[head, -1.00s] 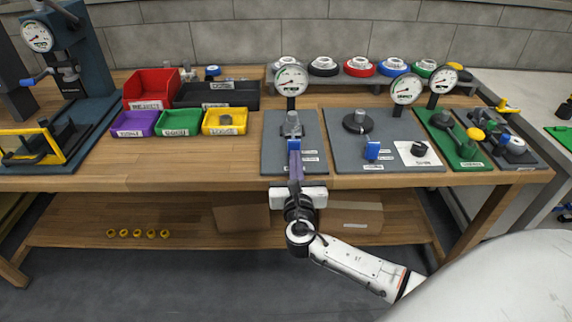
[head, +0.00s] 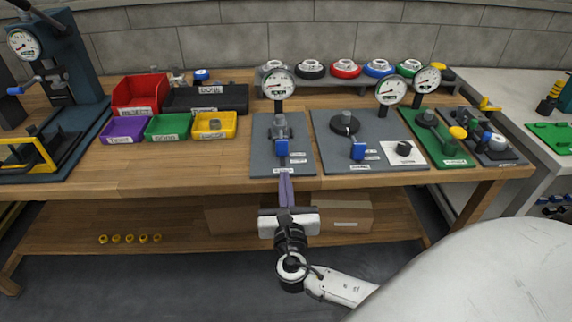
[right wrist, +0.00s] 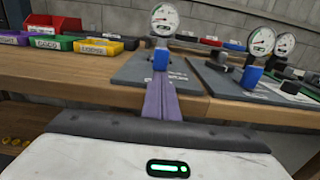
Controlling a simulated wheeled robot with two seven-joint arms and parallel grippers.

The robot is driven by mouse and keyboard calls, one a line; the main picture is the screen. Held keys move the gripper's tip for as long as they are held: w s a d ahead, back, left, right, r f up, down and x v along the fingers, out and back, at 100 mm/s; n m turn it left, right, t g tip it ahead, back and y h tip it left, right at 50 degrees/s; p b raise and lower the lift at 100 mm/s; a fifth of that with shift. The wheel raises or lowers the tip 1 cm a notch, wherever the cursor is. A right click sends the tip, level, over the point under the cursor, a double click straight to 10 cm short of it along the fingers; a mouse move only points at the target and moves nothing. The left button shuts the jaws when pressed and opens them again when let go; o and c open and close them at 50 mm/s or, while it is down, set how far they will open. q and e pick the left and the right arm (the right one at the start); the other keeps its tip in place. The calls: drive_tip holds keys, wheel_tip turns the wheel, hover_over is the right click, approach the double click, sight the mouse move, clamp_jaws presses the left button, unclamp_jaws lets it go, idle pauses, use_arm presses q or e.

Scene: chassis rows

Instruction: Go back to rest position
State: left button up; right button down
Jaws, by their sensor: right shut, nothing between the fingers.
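My right gripper (head: 285,180) is shut and empty, its purple-grey fingers pointing at the front of the bench, just in front of a grey gauge station. It also shows in the right wrist view (right wrist: 158,88), below the same station's blue block. That station is a grey plate (head: 262,160) with a round dial gauge (head: 278,84) and a blue block (head: 282,148). The fingertips look apart from the block. My left gripper does not show in either view.
The wooden workbench (head: 190,177) has red, purple, green, yellow and black bins left of the station. A larger grey plate (head: 325,140) and a green plate (head: 452,150) with gauges stand right. A lower shelf (head: 80,260) holds small yellow rings. Floor in front is clear.

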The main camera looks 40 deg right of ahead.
drive_tip(key=v, duration=0.5)
drive_tip(key=shift+a, duration=0.1)
drive_tip(key=s+a+f+m+g+y, duration=0.3)
drive_tip(key=s+f+m, duration=0.15)
drive_tip(key=f, duration=0.35)
drive_tip(key=s+a+f+m+g+y, duration=0.2)
drive_tip(key=s+a+f+m+y, duration=0.3)
drive_tip(key=f, duration=0.4)
drive_tip(key=s+a+f+m+y, duration=0.1)
drive_tip(key=s+a+m, duration=0.3)
drive_tip(key=m, duration=0.5)
drive_tip(key=s+a+f+m+g+y, duration=0.1)
drive_tip(key=s+a+f+m+y, duration=0.1)
drive_tip(key=m, duration=0.6)
drive_tip(key=shift+s+a+m+y, duration=0.35)
drive_tip(key=shift+s+a+y, duration=0.6)
drive_tip(key=shift+s, duration=0.2)
